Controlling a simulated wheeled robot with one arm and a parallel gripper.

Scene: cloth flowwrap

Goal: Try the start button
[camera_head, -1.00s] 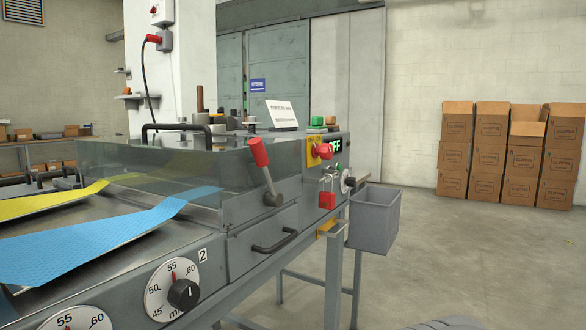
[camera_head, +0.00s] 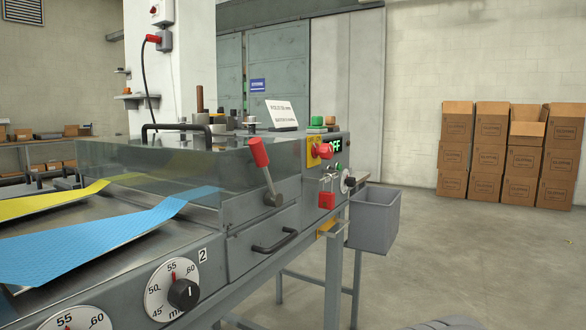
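A grey wrapping machine (camera_head: 240,205) fills the left half of the view. At its right end a green button-like cap (camera_head: 317,121) sits on top, beside an orange one (camera_head: 330,120). Below them, a red mushroom button (camera_head: 323,151) stands out from a yellow plate (camera_head: 311,152). A red padlock (camera_head: 327,199) hangs below. I cannot tell which control is the start button; the end panel is seen at a steep angle. My gripper is not in view.
A red-handled lever (camera_head: 259,153) and a drawer-type handle (camera_head: 275,241) project from the machine's front. A grey bin (camera_head: 375,220) hangs at its right end. Stacked cartons (camera_head: 487,155) stand by the far wall. The floor (camera_head: 460,260) to the right is clear.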

